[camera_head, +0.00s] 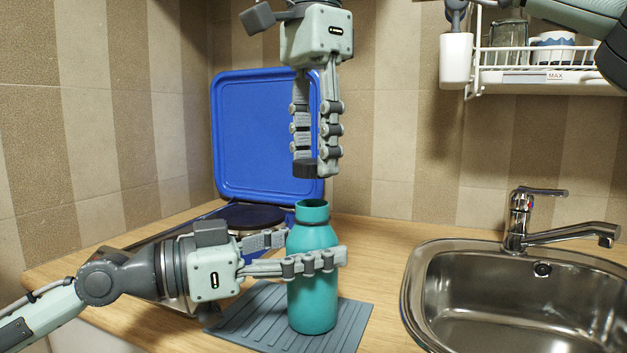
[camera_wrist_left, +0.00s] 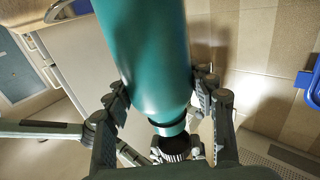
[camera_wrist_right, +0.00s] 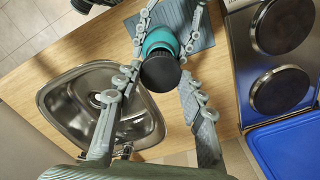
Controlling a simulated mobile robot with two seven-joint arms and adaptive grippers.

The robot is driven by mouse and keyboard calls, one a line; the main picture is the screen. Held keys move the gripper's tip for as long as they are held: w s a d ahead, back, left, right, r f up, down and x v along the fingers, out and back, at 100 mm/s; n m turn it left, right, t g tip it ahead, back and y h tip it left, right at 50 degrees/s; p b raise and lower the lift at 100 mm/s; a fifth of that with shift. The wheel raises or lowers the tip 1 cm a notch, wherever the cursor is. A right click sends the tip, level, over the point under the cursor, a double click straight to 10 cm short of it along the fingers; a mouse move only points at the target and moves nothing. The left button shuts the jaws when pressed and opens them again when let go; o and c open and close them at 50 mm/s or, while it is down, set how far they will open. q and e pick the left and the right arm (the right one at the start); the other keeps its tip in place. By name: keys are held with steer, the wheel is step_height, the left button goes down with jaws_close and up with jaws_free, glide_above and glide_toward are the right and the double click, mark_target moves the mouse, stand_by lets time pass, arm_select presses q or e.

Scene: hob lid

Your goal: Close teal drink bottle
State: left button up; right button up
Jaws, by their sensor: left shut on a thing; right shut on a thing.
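The teal drink bottle (camera_head: 313,295) stands upright and open-topped on a grey ribbed mat (camera_head: 243,318). My left gripper (camera_head: 318,252) is shut around its upper body, with one finger in front and the other partly hidden behind. The bottle also fills much of the left wrist view (camera_wrist_left: 148,55). My right gripper (camera_head: 318,165) points down over the bottle, shut on the dark cap (camera_head: 305,169). A small gap shows between cap and bottle mouth. In the right wrist view the cap (camera_wrist_right: 160,73) covers part of the bottle (camera_wrist_right: 160,40).
A blue hob lid (camera_head: 262,135) stands raised behind the hob (camera_head: 250,217), left of the bottle. A steel sink (camera_head: 520,295) with a tap (camera_head: 520,215) lies to the right. A white rack (camera_head: 520,75) hangs at upper right. Bare wooden counter (camera_head: 375,245) lies between bottle and sink.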

steer(key=shift+f, duration=0.85)
steer(key=shift+f, duration=0.85)
steer(key=shift+f, duration=0.6)
